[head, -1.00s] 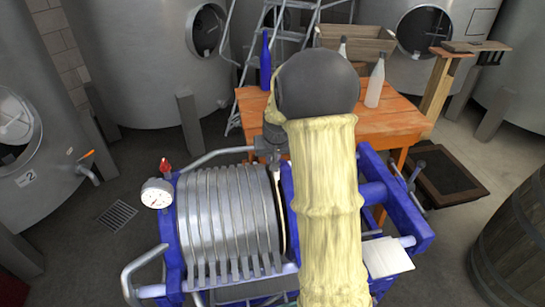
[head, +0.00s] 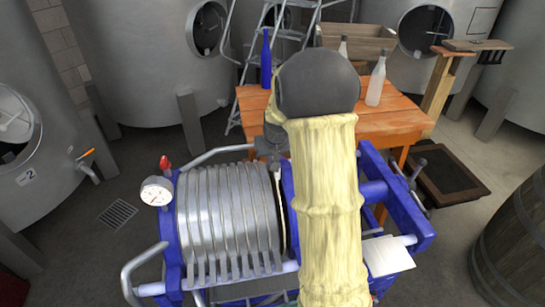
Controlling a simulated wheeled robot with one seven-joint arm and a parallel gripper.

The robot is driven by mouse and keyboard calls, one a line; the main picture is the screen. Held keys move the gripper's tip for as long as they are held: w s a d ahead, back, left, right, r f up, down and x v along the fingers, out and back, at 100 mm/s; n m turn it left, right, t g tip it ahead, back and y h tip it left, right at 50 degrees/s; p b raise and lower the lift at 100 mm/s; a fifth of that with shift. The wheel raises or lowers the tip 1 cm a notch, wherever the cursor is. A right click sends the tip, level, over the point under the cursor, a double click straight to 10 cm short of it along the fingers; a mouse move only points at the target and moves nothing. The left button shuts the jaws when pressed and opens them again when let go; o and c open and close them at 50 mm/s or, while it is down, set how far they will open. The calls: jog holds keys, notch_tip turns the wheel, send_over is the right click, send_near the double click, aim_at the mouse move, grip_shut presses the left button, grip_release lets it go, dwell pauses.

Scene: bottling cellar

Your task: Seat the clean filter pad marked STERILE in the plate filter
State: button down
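The plate filter (head: 228,225) stands in front of me, with a blue frame and a pack of upright grey plates. My gripper (head: 272,152) points down at the right end of the pack, by the gap behind the last plate. My pale-sleeved arm covers much of the gap and the filter's middle. A thin pale edge (head: 279,185) shows in the gap below the gripper; I cannot tell whether it is a pad or whether the fingers hold it. A pale square pad (head: 388,256) lies on the filter's right side. No STERILE marking is readable.
A pressure gauge (head: 156,191) and a red-topped valve (head: 165,164) sit at the filter's left. A wooden table (head: 405,122) behind carries a blue bottle (head: 266,62), clear bottles (head: 376,80) and a wooden crate (head: 360,38). A barrel (head: 510,235) stands at right.

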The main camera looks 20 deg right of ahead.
jog(key=c, duration=1.4)
grip_release()
jog(key=shift+o, duration=0.2)
jog(key=b+v, duration=0.2)
jog(key=v, duration=1.5)
jog(key=shift+r, duration=0.2)
jog(key=shift+s+f, duration=0.1)
jog(key=s+a+f+n+g, duration=0.1)
jog(key=s+a+f, duration=0.4)
jog(key=s+f, duration=0.3)
jog(key=s+a+f+n+y, duration=0.1)
jog(key=s+a+f, duration=0.4)
jog(key=s+f, duration=0.3)
jog(key=shift+s+a+f+g, duration=0.25)
jog(key=shift+s+f+g, duration=0.15)
jog(key=shift+f, duration=0.3)
